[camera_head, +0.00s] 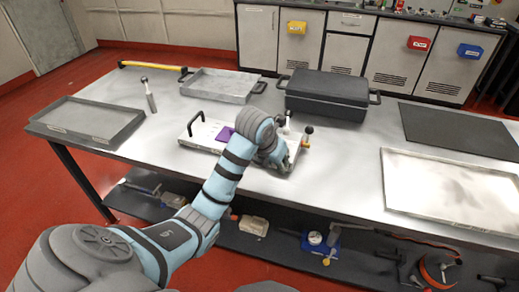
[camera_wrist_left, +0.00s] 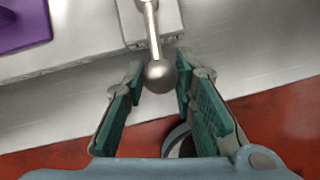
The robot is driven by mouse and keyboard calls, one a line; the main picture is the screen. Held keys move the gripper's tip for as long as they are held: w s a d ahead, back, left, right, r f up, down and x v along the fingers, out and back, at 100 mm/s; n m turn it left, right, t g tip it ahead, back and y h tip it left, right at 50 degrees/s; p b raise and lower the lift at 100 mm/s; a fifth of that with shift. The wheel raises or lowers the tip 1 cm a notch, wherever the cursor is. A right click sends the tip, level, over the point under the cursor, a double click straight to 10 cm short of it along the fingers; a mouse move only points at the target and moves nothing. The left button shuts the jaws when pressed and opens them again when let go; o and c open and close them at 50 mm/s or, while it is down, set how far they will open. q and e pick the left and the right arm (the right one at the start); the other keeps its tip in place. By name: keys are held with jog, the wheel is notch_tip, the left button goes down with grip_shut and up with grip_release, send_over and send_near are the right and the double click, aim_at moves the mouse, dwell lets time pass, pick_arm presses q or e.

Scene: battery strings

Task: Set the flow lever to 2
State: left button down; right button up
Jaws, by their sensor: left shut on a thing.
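A white panel unit (camera_head: 203,133) with a purple patch (camera_head: 224,134) and a black handle at its left end lies on the metal table. My left gripper (camera_head: 283,163) is over the panel's front right part. In the left wrist view, a silver lever with a ball end (camera_wrist_left: 160,76) reaches down from the panel's edge, and my left gripper (camera_wrist_left: 161,85) is shut on that ball, one green-padded finger on each side. A dark ball-topped knob (camera_head: 308,130) stands at the panel's right end. No number marks are readable. My right gripper is not in view.
A black lidded case (camera_head: 327,90) and a grey tray (camera_head: 222,83) stand behind the panel. Another tray (camera_head: 90,120) is at the left, a pale tray (camera_head: 455,185) at the right, and a dark mat (camera_head: 455,132) at the back right.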

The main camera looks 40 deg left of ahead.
pick_arm(q)
jog(key=c, duration=1.4)
grip_release()
jog(key=shift+o, duration=0.2)
notch_tip(320, 180, up, 8)
jog(key=p, duration=0.7)
jog(key=shift+f, duration=0.5)
